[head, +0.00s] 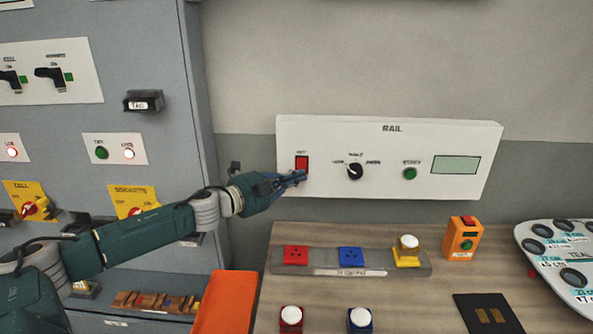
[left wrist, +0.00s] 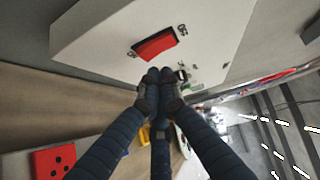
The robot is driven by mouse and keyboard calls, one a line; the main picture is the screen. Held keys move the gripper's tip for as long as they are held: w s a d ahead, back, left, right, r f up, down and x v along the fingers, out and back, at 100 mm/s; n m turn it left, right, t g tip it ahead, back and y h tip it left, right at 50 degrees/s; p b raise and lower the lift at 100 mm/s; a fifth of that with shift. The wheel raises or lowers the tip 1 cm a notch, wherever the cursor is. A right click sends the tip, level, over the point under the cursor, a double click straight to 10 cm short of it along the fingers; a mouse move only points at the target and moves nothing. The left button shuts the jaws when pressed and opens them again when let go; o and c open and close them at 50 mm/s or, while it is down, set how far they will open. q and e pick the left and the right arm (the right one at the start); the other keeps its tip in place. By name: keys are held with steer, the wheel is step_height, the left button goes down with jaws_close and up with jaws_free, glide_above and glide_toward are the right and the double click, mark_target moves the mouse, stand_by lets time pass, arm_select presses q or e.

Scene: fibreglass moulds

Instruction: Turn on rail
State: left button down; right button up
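The white RAIL panel (head: 440,190) is on the wall in the head view. It carries a red switch (head: 302,162) at its left, a black selector knob (head: 355,171), a green button (head: 410,174) and a greenish blank display (head: 456,165). My left gripper (head: 300,177) is just below the red switch, its fingertips close to the panel. In the left wrist view the fingers (left wrist: 160,76) are drawn together with nothing between them. The red switch (left wrist: 156,46) lies just beyond the tips; I cannot tell if they touch. My right gripper is not in view.
A wooden bench (head: 400,292) below holds a grey strip (head: 330,258) with red and blue sockets, an orange button box (head: 464,240) and a white pendant (head: 550,262) at the right. A grey cabinet (head: 115,75) with switches stands left. The wall above the panel is clear.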

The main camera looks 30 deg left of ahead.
arm_select(q)
steer(key=shift+w+a+f, duration=0.1)
steer(key=shift+w+a, duration=0.25)
steer(key=shift+w, duration=0.25)
